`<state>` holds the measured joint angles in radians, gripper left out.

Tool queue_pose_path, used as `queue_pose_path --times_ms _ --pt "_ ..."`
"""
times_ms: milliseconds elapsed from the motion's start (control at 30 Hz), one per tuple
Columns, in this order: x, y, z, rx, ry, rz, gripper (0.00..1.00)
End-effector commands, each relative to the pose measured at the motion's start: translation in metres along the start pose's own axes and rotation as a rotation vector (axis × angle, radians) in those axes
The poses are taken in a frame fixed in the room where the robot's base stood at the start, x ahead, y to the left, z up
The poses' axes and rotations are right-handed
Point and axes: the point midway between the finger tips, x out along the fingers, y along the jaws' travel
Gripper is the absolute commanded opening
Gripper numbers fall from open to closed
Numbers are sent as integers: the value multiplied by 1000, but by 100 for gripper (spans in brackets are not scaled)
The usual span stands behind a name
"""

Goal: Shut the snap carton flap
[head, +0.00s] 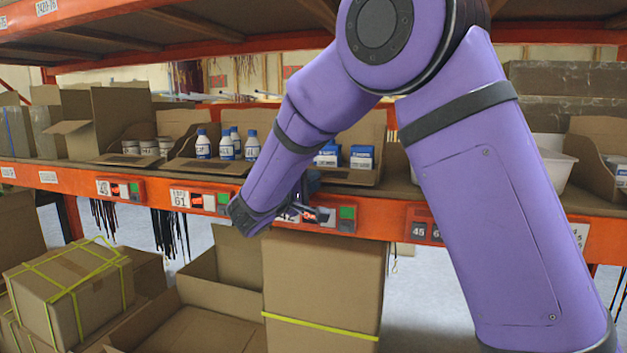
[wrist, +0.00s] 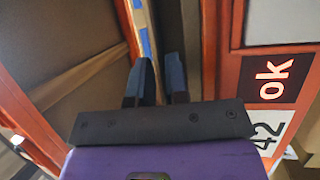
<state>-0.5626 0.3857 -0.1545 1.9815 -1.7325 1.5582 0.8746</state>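I cannot tell for sure which box is the snap carton. An open brown carton with raised flaps (head: 245,257) stands on the floor below the shelf. Another carton with its flap (head: 70,127) sticking out stands on the shelf at the left. My gripper (head: 312,200) is at the front edge of the shelf, partly hidden by my purple arm. In the wrist view its two blue-grey fingers (wrist: 160,65) stand a little apart, with a narrow gap and nothing visibly held. An orange beam and a brown surface lie beyond them.
The orange shelf beam (head: 150,190) carries small display boxes; one reading "OK" (wrist: 275,80) is close to my gripper's right. Bottles (head: 228,143) and blue boxes (head: 361,157) stand in open cartons on the shelf. A tall strapped carton (head: 325,290) stands below my gripper.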

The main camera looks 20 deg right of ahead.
Motion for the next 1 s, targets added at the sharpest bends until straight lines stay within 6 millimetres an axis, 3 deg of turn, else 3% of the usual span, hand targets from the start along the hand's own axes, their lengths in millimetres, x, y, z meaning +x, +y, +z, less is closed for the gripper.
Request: queue_pose_path --times_ms 433,500,1000 --pt "10 0 0 0 0 -1 15" --pt "10 0 0 0 0 -1 0" --pt "10 4 1 -18 -1 -47 0"
